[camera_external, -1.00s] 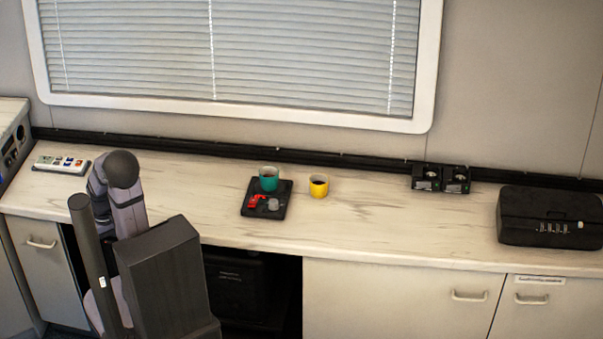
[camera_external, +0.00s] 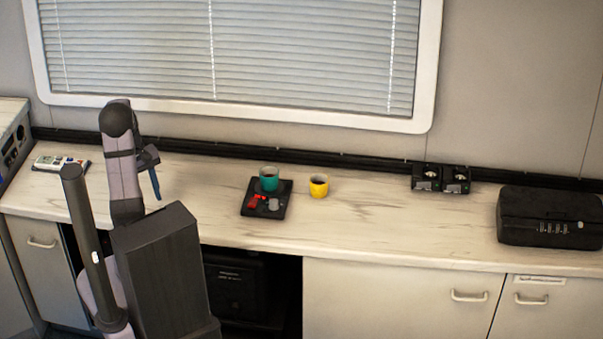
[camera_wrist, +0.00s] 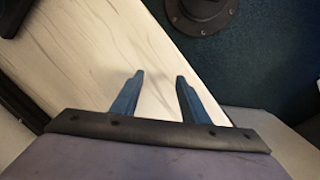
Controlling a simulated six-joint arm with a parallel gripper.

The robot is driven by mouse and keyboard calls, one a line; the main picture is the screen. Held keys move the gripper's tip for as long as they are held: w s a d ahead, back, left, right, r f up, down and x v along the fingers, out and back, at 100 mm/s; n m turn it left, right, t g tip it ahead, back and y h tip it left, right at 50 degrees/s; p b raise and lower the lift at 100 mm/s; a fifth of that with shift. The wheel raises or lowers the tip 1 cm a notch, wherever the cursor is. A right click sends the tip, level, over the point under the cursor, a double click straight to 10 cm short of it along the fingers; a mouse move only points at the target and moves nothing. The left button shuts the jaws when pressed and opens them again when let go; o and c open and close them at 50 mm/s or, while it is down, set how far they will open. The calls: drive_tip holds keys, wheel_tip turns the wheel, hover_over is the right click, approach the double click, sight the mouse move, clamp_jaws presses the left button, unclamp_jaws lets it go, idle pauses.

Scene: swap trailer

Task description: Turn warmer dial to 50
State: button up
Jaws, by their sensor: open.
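The warmer (camera_external: 248,208) is a flat black square plate on the counter, with a red part (camera_external: 257,200) and a round grey dial (camera_external: 273,204) on its front half. A teal mug (camera_external: 268,179) stands on the back of the plate. A yellow mug (camera_external: 318,186) stands on the counter just right of it. My gripper (camera_external: 155,190) is above the counter, left of the warmer and apart from it. In the wrist view, my gripper (camera_wrist: 158,88) has its two blue fingers spread with nothing between them. The dial's marks are too small to read.
The counter (camera_external: 380,220) is clear in the middle. A white button panel (camera_external: 58,163) lies at the left. Two small black boxes (camera_external: 440,179) stand at the back right. A black case with number wheels (camera_external: 550,217) sits at the far right. A window with blinds is behind.

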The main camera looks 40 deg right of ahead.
drive_tip(key=s+d+r+g+p, duration=0.1)
drive_tip(key=d+r+p, duration=0.1)
drive_tip(key=d, duration=0.4)
drive_tip(key=s+d+r+p, duration=0.1)
drive_tip(key=d+r, duration=0.1)
drive_tip(key=d, duration=0.4)
drive_tip(key=g+y+p, duration=0.1)
drive_tip(key=g+p, duration=0.2)
drive_tip(key=p, duration=0.3)
approach(273, 201)
drive_tip(key=shift+n+t, duration=0.3)
drive_tip(key=shift+s+p+x, duration=0.2)
drive_tip(key=shift+p+x, duration=0.5)
drive_tip(key=shift+x, duration=3.45)
drive_tip(key=shift+c, duration=0.3)
clamp_jaws()
